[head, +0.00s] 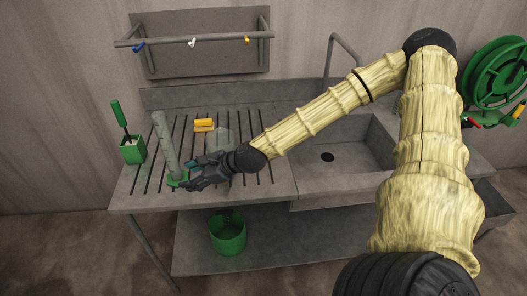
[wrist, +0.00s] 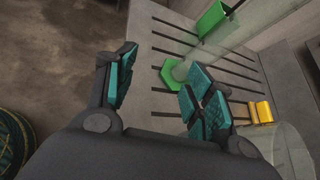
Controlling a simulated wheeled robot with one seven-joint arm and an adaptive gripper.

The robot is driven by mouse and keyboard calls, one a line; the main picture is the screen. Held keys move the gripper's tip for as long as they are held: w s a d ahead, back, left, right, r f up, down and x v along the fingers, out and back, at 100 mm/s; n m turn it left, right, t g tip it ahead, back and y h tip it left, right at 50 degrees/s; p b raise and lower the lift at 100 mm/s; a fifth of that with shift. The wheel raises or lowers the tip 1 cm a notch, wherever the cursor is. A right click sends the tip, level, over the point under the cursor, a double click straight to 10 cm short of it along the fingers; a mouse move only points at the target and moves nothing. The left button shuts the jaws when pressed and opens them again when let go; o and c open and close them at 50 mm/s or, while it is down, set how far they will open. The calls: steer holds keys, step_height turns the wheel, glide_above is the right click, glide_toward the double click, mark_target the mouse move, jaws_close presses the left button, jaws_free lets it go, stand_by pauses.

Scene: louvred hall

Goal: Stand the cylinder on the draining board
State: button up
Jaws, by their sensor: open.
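The clear cylinder (head: 164,142) has a green foot and appears upright on the slatted draining board (head: 140,196), left of the sink. In the wrist view, its green six-sided foot (wrist: 173,72) rests flat on the board (wrist: 153,103), and its clear tube runs toward the upper right. My gripper (head: 188,175) is open and empty, low over the board beside the cylinder's foot. In the wrist view, the gripper (wrist: 160,88) has its fingers spread. The foot shows beyond the right finger, which hides a little of that area. I cannot tell whether a finger touches it.
A green caddy (head: 132,151) with a brush stands left of the cylinder. A yellow block (head: 204,125) and a clear beaker (head: 221,141) are behind my gripper. The sink (head: 345,152) is to the right. A green bucket (head: 228,234) stands on the lower shelf.

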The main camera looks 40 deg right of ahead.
steer(key=s+a+f+n+g+h, duration=0.1)
steer(key=s+a+f+n+g, duration=0.2)
steer(key=s+f+n, duration=0.5)
steer(key=s+a+f+n+g+h, duration=0.2)
steer(key=s+a+f+n+g, duration=0.15)
steer(key=s+f, duration=0.75)
steer(key=s+d+f+n+g+h, duration=0.1)
steer(key=s+d+f+n+h, duration=0.1)
steer(key=s+f+n, duration=0.2)
steer(key=s+d+f+n+g+h, duration=0.1)
steer(key=s+d+f+n+h, duration=0.1)
steer(key=s+n, duration=0.7)
steer(key=shift+s+d+f+n+g, duration=0.35)
steer(key=shift+s+d+f, duration=0.2)
steer(key=shift+s+f, duration=1.1)
steer(key=shift+s+r, duration=0.2)
